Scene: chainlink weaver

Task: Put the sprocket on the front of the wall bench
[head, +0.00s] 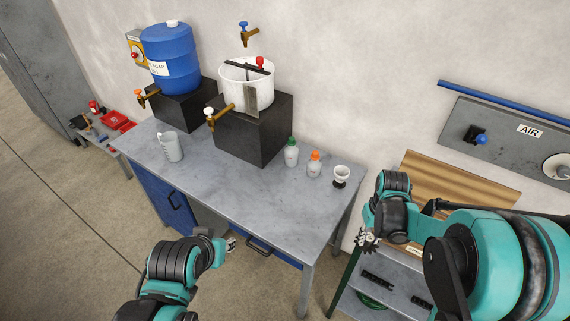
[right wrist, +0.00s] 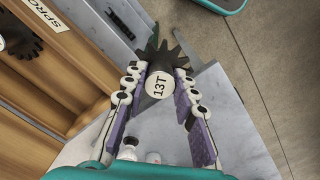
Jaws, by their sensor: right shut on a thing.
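The sprocket (right wrist: 158,58) is dark, toothed and marked 13T. It sits between the fingers of my right gripper (right wrist: 160,78), which is shut on it. In the head view the right gripper (head: 368,238) is off the right end of the wall bench (head: 235,170), and the sprocket is small and mostly hidden there. The bench has a grey top and blue drawers and stands along the wall. My left gripper (head: 229,244) is low in front of the bench's front edge. Its fingers are too small to tell whether they are open.
The front strip is mostly clear. A wooden rack (head: 455,185) stands right of the bench.

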